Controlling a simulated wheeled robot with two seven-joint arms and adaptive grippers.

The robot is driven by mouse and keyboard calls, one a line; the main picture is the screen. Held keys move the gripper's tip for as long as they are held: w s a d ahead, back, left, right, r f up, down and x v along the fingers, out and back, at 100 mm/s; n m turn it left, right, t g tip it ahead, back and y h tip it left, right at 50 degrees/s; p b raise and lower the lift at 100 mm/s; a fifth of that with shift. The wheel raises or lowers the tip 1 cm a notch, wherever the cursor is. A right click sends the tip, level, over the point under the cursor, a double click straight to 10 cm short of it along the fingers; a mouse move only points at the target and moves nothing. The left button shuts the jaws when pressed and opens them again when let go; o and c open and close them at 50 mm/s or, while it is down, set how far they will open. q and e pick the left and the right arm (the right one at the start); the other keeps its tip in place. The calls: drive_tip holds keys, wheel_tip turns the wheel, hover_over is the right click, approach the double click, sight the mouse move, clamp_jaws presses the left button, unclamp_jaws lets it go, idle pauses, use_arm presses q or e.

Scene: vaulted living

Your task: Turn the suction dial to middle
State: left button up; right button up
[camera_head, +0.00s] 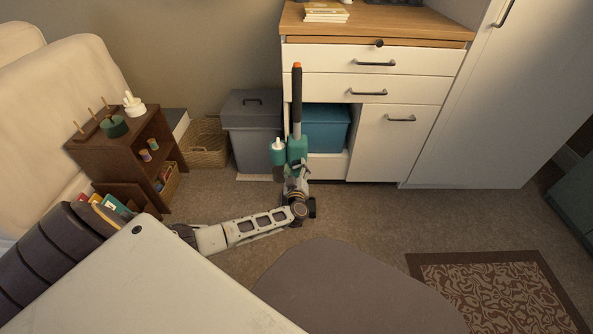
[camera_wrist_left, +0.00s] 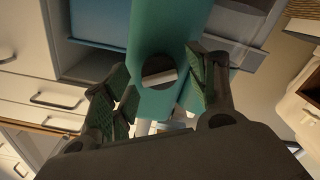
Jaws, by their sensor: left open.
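An upright stick vacuum with a teal body (camera_head: 297,150), a dark handle and an orange top stands in front of the white cabinet. In the left wrist view the teal body (camera_wrist_left: 160,28) runs down the middle of the picture. The suction dial (camera_wrist_left: 158,66) on it is dark and round, with a pale bar lying nearly level, its right end slightly higher. My left gripper (camera_head: 297,180) is low at the front of the vacuum. In the wrist view its open fingers (camera_wrist_left: 158,66) lie either side of the dial, apart from it. My right gripper is out of view.
A grey lidded bin (camera_head: 250,125) and a wicker basket (camera_head: 206,145) stand left of the vacuum. A teal box (camera_head: 328,132) sits in the cabinet's open compartment behind it. A brown shelf unit (camera_head: 100,155) is further left. Carpet (camera_head: 365,215) is clear to the right.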

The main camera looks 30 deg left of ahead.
use_arm(q)
drive_tip(key=shift+c, duration=0.5)
drive_tip(key=c, duration=1)
drive_tip(key=shift+o, duration=0.2)
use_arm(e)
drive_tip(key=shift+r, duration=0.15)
